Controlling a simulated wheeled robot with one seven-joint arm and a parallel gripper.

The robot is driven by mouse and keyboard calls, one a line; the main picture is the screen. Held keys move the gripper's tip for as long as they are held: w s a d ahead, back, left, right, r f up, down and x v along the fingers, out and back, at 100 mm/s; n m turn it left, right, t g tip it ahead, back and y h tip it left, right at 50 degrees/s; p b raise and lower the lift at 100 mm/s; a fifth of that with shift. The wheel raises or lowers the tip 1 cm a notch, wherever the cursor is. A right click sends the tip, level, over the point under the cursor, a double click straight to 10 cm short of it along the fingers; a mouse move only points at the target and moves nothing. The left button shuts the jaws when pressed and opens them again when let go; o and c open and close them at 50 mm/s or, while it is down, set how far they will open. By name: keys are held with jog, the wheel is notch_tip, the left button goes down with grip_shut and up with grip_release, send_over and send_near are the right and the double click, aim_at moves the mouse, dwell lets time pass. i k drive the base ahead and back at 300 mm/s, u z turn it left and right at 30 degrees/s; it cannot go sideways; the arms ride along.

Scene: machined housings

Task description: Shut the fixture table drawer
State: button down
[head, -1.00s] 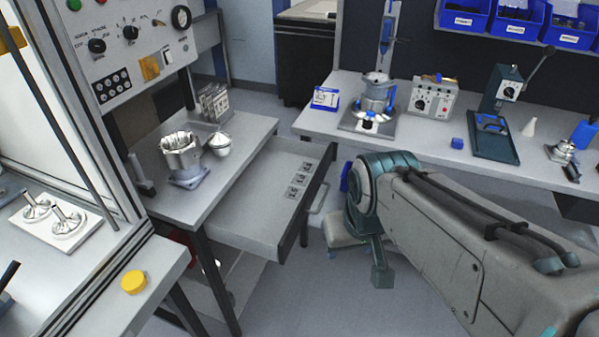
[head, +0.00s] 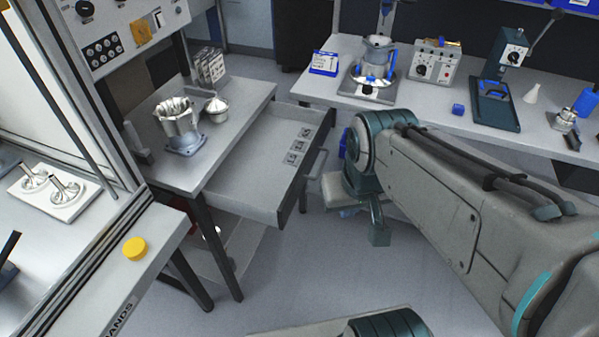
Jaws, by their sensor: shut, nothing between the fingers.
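The fixture table (head: 235,100) stands at left centre in the head view. Its drawer (head: 242,180) is pulled well out to the right, with its grey inside showing. The dark drawer front (head: 296,180) carries a pale bar handle (head: 317,165) on its outer face. Several small marked pieces (head: 297,146) lie on the drawer floor near the front. My arm comes in from the right, and its teal joint stands just to the right of the handle in the picture.
A metal housing (head: 178,125) and a smaller silver part (head: 216,108) stand on the fixture table. A long workbench (head: 420,115) with tools runs behind my arm. A yellow button (head: 135,248) sits on the front-left bench. Floor (head: 275,285) is clear before the drawer.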

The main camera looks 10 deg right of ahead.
aim_at(252, 182)
jog(key=k, duration=0.45)
jog(key=u, duration=1.05)
jog(key=i, duration=0.7)
jog(key=z, duration=2)
